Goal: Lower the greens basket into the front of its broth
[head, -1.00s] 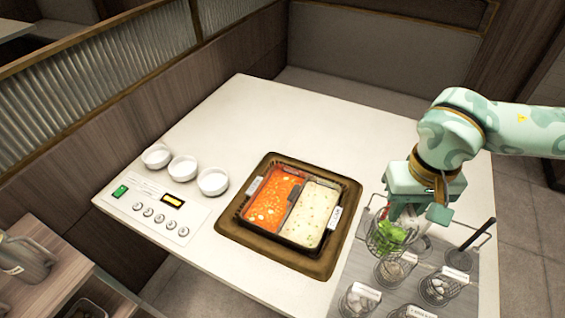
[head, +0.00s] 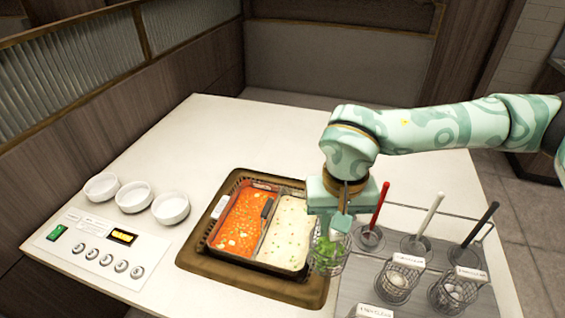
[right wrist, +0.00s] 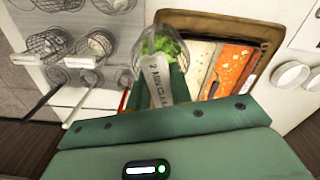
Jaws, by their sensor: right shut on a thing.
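The greens basket (head: 327,254), a wire basket with leafy greens, hangs from my right gripper (head: 341,222), which is shut on it. It is just right of the pale broth (head: 288,236), near the pot's right side. In the right wrist view the basket (right wrist: 152,38) shows beyond the fingers, beside the pale broth (right wrist: 199,60), with a white label in front of it. The divided pot holds red broth (head: 243,222) on the left and pale broth on the right. My gripper hides the pale broth's far right corner. My left gripper is not in view.
Several wire baskets, one of them here (head: 398,282), stand on a grey tray (head: 360,290) at the right. Red, white and black handles rise behind them. Three white bowls (head: 134,198) and a control panel (head: 98,250) lie left. The back of the table is clear.

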